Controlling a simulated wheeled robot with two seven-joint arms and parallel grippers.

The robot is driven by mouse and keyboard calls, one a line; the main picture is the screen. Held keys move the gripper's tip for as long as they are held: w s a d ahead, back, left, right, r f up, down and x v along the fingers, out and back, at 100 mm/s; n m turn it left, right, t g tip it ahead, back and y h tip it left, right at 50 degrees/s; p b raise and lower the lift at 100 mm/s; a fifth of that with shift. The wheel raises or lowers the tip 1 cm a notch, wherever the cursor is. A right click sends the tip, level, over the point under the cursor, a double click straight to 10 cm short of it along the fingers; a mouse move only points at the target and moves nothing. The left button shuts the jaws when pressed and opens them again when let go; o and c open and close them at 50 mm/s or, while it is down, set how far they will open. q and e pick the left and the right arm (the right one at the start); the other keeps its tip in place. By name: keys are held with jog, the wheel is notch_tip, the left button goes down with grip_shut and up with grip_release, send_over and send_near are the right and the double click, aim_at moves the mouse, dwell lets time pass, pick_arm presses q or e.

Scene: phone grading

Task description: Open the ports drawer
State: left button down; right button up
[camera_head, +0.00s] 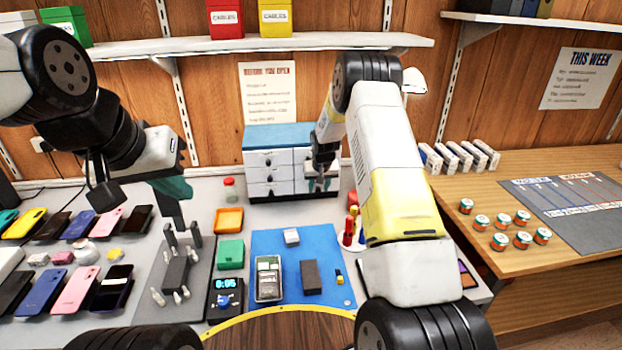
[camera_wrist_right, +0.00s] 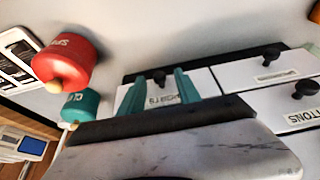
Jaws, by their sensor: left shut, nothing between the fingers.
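The small drawer cabinet (camera_head: 262,172) has a blue top and white drawer fronts with dark knobs, and stands against the back wall. The drawers in its left column look shut. My right gripper (camera_head: 322,180) is at the right column and hides part of it. In the right wrist view, its two teal fingers (camera_wrist_right: 162,90) are apart, with a dark knob (camera_wrist_right: 158,75) showing between them. The label below that knob is partly covered and I cannot read it. Another drawer (camera_wrist_right: 305,116) there reads "BUTTONS". My left gripper (camera_head: 172,188) is shut and empty above the left bench.
A red pot (camera_wrist_right: 68,60) and a teal pot (camera_wrist_right: 80,106) stand beside the cabinet. A blue mat (camera_head: 265,240) with phone parts lies in front. Several phones (camera_head: 75,290) lie at left. A wall shelf (camera_head: 250,45) runs above.

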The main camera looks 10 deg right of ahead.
jog(key=shift+f, duration=0.15)
grip_shut()
dwell(1.4)
